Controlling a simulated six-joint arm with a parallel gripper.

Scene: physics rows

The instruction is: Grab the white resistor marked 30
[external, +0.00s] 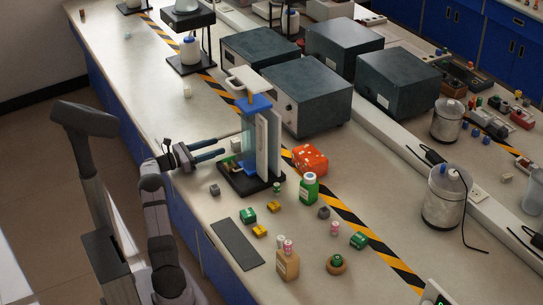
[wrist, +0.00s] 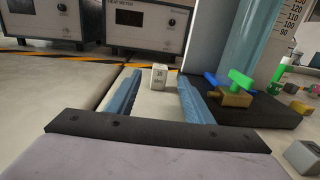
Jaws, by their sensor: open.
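A small white block (wrist: 159,76), with a faint mark on its front that I cannot read, stands upright on the bench in the wrist view. It lies ahead, between the lines of my two blue fingers and just past their tips. My gripper (wrist: 154,88) is open, with nothing between its fingers. In the external view my gripper (external: 222,144) reaches right, low over the bench, beside the tall apparatus. I cannot make out the white block for certain there.
The apparatus with a clear column (external: 262,140) and black base (wrist: 270,108) stands close to my right finger, with green, blue and yellow parts. Dark meter boxes (external: 306,95) stand beyond the striped tape. A grey block (external: 215,189) lies nearer. The bench left of my fingers is clear.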

